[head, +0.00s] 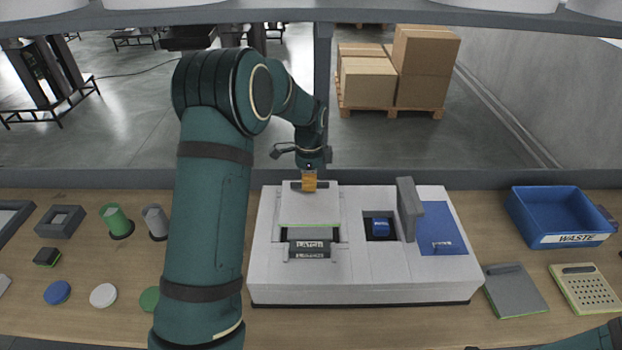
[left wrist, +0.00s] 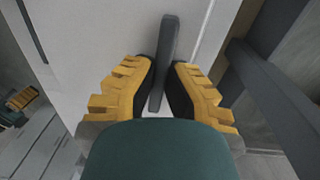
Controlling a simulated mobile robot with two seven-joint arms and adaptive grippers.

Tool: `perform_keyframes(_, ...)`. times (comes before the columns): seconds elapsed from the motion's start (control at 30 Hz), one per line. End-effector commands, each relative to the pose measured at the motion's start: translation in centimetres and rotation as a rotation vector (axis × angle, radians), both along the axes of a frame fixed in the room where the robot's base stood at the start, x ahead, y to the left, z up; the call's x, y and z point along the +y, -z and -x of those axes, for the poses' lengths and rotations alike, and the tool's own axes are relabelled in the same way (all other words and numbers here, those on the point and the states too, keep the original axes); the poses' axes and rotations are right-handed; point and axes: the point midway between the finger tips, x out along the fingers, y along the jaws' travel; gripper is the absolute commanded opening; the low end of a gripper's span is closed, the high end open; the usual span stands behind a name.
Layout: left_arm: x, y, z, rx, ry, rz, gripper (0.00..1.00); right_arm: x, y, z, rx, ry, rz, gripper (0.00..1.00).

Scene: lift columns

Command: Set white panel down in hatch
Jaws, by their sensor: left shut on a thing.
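The white panel (head: 309,208) is over the left part of the white housing, above the dark latch block (head: 310,248). It has a dark bar handle along its far edge and a green near edge. My left gripper (head: 309,181) is at that far edge, shut on the handle. In the left wrist view, the handle (left wrist: 165,65) stands between the yellow and black fingers, with the white surface (left wrist: 95,45) beyond. The hatch opening is mostly hidden under the panel. I cannot tell whether the panel rests fully flat. My right gripper is not in view.
A blue waste bin (head: 561,212) and two flat plates stand right. Several small parts lie left.

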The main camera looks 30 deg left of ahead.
Motion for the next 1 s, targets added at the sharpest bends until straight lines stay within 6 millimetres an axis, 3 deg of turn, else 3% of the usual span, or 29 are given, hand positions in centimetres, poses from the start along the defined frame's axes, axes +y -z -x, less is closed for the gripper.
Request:
perform_keyframes(0.5, 0.0, 4.5, 0.0, 0.001, 0.0, 0.001, 0.0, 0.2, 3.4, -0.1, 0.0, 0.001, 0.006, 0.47)
perform_keyframes(1.0, 0.0, 4.8, 0.0, 0.0, 0.0, 0.0, 0.0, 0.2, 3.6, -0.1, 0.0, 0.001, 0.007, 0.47)
